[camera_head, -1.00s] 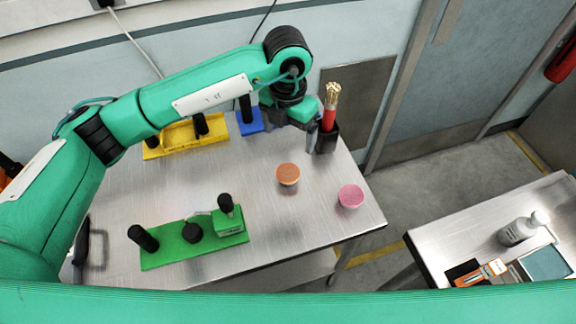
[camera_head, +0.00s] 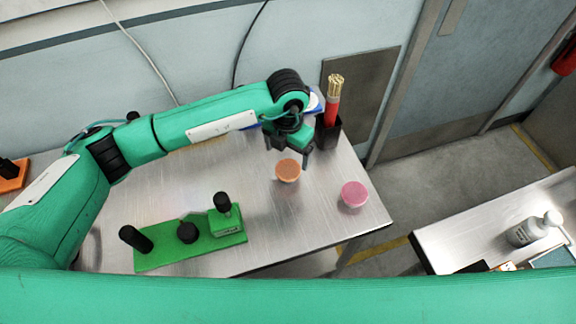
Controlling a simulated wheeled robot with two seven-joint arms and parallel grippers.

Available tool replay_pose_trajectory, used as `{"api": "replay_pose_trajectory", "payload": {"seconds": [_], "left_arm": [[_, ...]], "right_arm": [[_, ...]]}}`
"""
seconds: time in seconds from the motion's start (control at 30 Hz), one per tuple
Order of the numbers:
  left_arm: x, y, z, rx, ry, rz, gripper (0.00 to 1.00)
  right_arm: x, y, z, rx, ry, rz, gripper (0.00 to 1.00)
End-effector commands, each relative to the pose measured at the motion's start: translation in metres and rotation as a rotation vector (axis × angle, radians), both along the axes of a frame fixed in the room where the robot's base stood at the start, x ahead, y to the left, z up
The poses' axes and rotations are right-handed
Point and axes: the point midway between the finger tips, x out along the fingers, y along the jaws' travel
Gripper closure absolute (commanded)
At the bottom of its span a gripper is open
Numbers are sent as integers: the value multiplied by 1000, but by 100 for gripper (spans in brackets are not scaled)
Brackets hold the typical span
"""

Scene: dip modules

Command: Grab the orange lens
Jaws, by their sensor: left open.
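The orange lens (camera_head: 288,170) is a small round piece with an orange top, standing on the metal table right of centre. My left gripper (camera_head: 288,154) comes in from the left and is above and just behind the lens. Its fingers are open and point downward, with nothing between them. I cannot tell exactly how high they are above the lens. My right gripper is not in view.
A pink lens (camera_head: 354,194) stands near the table's (camera_head: 270,232) right edge. A green module (camera_head: 190,238) with black knobs lies front left. A side table (camera_head: 470,230) holds a bottle (camera_head: 528,229).

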Motion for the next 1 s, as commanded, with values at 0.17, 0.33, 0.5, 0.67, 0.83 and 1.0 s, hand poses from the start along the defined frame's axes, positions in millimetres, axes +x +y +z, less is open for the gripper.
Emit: {"api": "replay_pose_trajectory", "payload": {"seconds": [0.17,0.33,0.5,0.67,0.83,1.0], "left_arm": [[-1,0,-9,1,3,1,11],[-2,-1,-30,1,4,1,11],[-1,-1,-51,1,3,0,11],[-1,-2,-55,-1,0,-1,11],[-1,-2,-55,-1,1,-1,23],[-1,-2,-55,-1,1,0,57]], "right_arm": [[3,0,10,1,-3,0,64],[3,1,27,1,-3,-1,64],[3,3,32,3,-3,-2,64],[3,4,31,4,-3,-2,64],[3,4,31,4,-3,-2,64],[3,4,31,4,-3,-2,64]]}}
